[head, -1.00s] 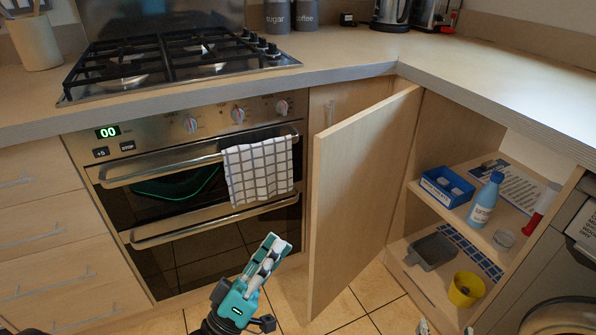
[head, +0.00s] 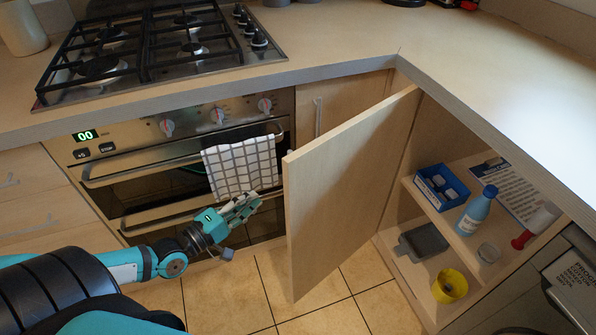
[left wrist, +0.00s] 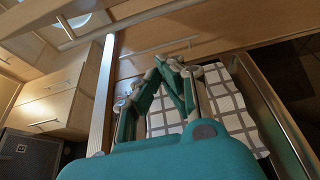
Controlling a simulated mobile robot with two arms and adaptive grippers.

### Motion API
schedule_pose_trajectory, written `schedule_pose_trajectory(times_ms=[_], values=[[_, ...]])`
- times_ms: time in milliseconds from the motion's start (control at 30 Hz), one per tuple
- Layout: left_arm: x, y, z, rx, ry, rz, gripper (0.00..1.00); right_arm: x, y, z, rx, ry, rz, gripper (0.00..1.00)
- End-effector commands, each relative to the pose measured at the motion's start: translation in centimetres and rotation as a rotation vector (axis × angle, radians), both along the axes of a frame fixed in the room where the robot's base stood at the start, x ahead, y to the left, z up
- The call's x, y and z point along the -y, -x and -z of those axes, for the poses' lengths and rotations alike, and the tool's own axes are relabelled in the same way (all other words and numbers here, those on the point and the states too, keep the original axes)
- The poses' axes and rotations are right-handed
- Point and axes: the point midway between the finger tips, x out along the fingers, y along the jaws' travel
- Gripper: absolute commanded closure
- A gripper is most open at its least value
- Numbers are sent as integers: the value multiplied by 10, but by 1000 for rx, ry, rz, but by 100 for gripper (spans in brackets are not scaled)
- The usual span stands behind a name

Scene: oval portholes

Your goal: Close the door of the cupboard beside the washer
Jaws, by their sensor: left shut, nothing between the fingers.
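The cupboard door (head: 345,195) is pale wood and stands wide open, its free edge toward the oven side. The open cupboard shows its shelf (head: 430,207) inside, left of the washer (head: 545,290). My left gripper (head: 258,200) is shut and empty, in front of the oven and just left of the door's free edge. A small gap seems to lie between them. In the left wrist view the shut fingers (left wrist: 172,66) show in front of the checked towel. My right gripper is not in view.
The checked towel (head: 240,165) hangs on the oven handle behind my left gripper. A blue box (head: 440,187), a blue bottle (head: 477,211) and a yellow cup (head: 449,286) stand inside the cupboard. The tiled floor (head: 340,290) below the door looks clear.

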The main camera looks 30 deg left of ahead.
Motion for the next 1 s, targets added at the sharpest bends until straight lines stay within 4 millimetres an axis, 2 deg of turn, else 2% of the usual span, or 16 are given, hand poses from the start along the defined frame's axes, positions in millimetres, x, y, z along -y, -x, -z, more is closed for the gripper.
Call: schedule_pose_trajectory(times_ms=[233, 500, 767, 1000], values=[[3, -16, 1, 1, 4, -4, 100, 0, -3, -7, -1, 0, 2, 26], [16, -62, 0, 2, 5, -3, 100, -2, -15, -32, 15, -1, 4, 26], [26, -98, 0, 1, 3, -2, 100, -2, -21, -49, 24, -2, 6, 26], [43, -74, 0, -5, 5, 0, 100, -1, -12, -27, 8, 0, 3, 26]])
